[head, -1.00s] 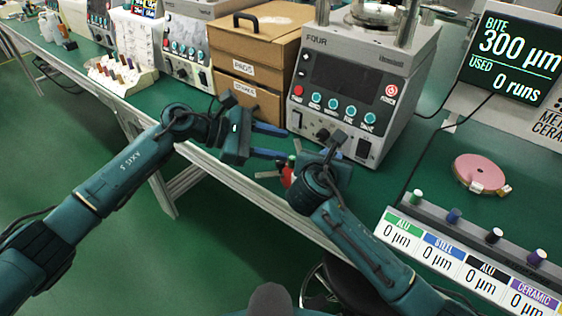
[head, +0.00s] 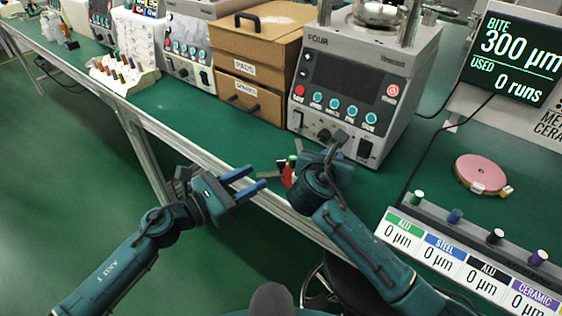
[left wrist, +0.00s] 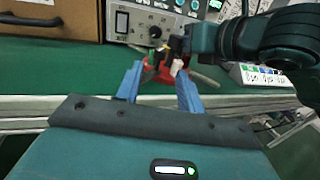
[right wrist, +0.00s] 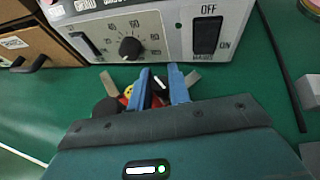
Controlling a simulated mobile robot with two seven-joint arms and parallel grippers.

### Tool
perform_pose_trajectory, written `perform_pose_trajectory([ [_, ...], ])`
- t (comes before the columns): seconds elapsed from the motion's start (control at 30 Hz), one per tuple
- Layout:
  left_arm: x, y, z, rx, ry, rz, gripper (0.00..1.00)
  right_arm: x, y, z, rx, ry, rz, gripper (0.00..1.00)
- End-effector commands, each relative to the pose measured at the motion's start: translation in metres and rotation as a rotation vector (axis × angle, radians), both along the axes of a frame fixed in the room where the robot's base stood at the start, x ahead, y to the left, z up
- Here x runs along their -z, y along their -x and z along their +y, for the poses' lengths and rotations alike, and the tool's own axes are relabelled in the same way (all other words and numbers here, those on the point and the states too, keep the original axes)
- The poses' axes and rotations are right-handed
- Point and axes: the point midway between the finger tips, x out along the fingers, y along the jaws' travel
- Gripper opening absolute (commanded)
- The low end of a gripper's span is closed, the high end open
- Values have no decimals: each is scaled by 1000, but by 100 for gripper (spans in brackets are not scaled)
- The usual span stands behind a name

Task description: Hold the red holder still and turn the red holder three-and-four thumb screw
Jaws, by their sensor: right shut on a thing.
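The red holder (head: 287,172) is on the green bench in front of the machine marked FOUR, mostly hidden behind my right gripper in the head view. In the left wrist view the red holder (left wrist: 160,72) shows beyond my fingertips, with dark, green and white parts on it. My right gripper (right wrist: 160,82) is shut on the holder; blue fingers cover much of it, and a yellow part (right wrist: 129,91) shows at their left. My left gripper (head: 252,179) is open and empty, short of the holder, its blue fingers pointing at it. I cannot tell which screw is which.
The FOUR machine (head: 350,85) stands right behind the holder. Cardboard drawers (head: 250,100) stand to its left. A pink disc (head: 481,173) and a row of coloured knobs over labelled displays (head: 470,262) are at the right. The bench's front edge runs under both grippers.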

Motion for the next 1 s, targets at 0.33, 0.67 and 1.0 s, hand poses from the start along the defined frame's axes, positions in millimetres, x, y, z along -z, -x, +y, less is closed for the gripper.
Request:
perform_pose_trajectory([
  [0.33,0,-40,-55,0,1,-1,38,-1,0,0,1,1,-1,0],
  [0.67,0,-52,-72,0,-2,-1,38,-1,0,0,1,1,-1,0],
  [1.0,0,-52,-72,1,-1,0,27,-1,0,-1,1,1,-2,0],
])
